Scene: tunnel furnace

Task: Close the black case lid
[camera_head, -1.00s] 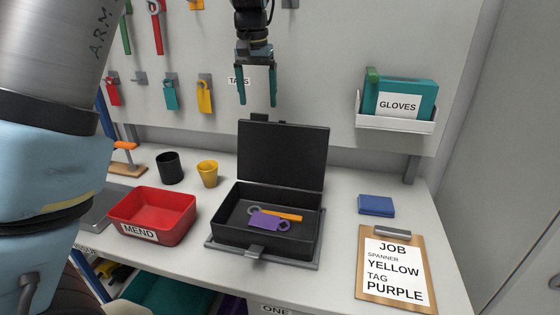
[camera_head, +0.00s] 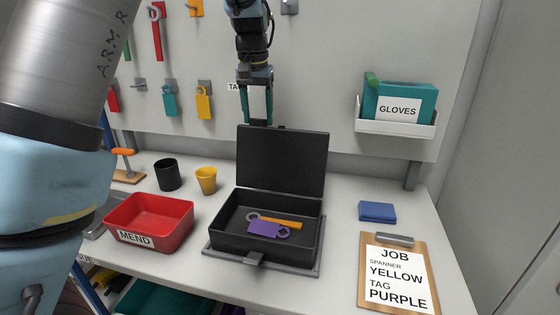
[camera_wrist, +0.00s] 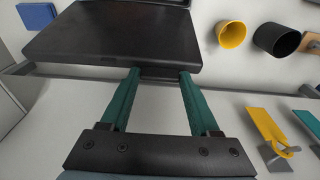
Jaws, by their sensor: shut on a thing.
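The black case (camera_head: 265,243) sits on the bench with its lid (camera_head: 282,162) standing open, nearly upright at the back. An orange-handled spanner (camera_head: 283,223) and a purple tag (camera_head: 264,229) lie inside the case. My gripper (camera_head: 258,120) is at the lid's top edge, left of its middle, with its teal fingers pointing down. In the wrist view, my gripper (camera_wrist: 160,74) has its fingertips either side of a small black tab on the edge of the lid (camera_wrist: 115,38). It is shut on this tab, which the fingers partly hide.
A red MEND tray (camera_head: 150,217), a black cup (camera_head: 167,174) and a yellow cup (camera_head: 206,180) stand left of the case. A blue block (camera_head: 377,212) and the job clipboard (camera_head: 397,275) lie right. A pegboard (camera_head: 320,60) with hanging tools and a glove box (camera_head: 398,102) rises behind.

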